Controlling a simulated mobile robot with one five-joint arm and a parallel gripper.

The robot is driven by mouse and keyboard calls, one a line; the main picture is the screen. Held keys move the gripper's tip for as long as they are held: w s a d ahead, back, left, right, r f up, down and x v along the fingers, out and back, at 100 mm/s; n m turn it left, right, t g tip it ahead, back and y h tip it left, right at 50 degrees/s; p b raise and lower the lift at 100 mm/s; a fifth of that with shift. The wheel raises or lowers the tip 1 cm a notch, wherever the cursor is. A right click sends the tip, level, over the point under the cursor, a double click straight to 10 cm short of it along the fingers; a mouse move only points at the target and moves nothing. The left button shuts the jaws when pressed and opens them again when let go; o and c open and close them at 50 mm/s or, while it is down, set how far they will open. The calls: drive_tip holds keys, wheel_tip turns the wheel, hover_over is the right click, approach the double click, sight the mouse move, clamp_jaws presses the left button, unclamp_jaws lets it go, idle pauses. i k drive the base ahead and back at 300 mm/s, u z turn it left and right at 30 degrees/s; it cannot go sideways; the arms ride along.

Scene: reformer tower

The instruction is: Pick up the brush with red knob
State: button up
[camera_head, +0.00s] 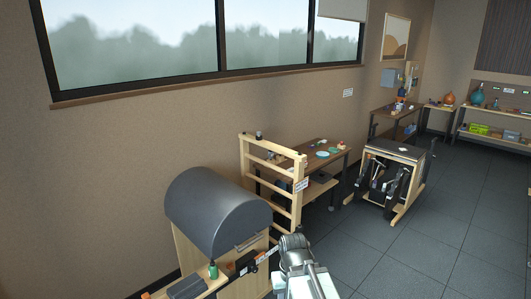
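I cannot make out a brush with a red knob anywhere in the camera_head view. Several small items, some reddish, lie on the wooden table (333,161) near the middle, too small to identify. My arm (296,258) shows at the bottom centre, grey and white, beside the grey barrel. Its fingertips cannot be clearly told, so I cannot see whether my gripper is open or shut or whether it holds anything.
A black-topped reformer chair (397,152) stands right. The tiled floor (445,235) is open at right.

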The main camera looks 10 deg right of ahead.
sight(341, 146)
drive_tip(key=z, duration=0.65)
drive_tip(key=i, duration=1.75)
drive_tip(key=z, duration=0.8)
drive_tip(key=i, duration=2.25)
drive_tip(key=u, duration=0.55)
drive_tip(key=i, duration=1.4)
drive_tip(key=u, duration=1.5)
drive_tip(key=i, duration=0.95)
drive_tip(key=u, duration=0.45)
drive_tip(key=k, duration=0.7)
drive_tip(key=u, duration=0.25)
drive_tip(key=i, duration=0.7)
drive_tip(key=z, duration=0.15)
drive_tip(key=k, duration=0.55)
